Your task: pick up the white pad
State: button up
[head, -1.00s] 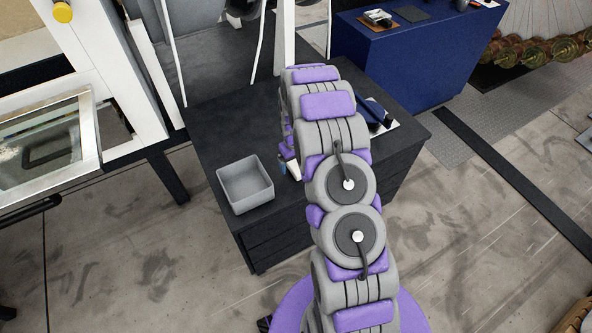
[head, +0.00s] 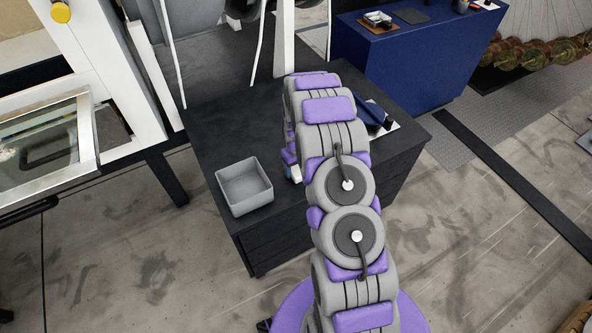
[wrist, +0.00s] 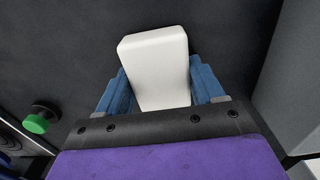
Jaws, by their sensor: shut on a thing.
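The white pad (wrist: 158,70) is a pale block with rounded edges, between the two blue fingers of my gripper (wrist: 160,92) in the wrist view. The fingers touch it on both sides, so my gripper is shut on it. Dark surface shows beyond the pad; I cannot tell whether the pad touches it. In the head view my arm hides most of the gripper and pad; only a small white and blue part (head: 294,174) shows left of the arm, over the dark cabinet top (head: 225,130).
A grey open bin (head: 244,187) stands on the cabinet's front left, left of my arm. Dark blue items (head: 375,115) lie right of the arm. A blue cabinet (head: 400,65) stands behind. In the wrist view a green-ended knob (wrist: 38,122) shows at left.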

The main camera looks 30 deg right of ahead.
jog(key=shift+d, duration=0.5)
jog(key=shift+r, duration=0.1)
jog(key=r, duration=0.3)
jog(key=r+p, duration=0.1)
jog(key=r, duration=0.2)
jog(key=r+p, duration=0.1)
jog(key=r, duration=0.2)
jog(key=shift+a, duration=0.35)
jog(key=shift+d+r+p, duration=0.2)
jog(key=shift+r+p, duration=0.1)
jog(key=shift+r, duration=0.1)
jog(key=shift+a, duration=0.1)
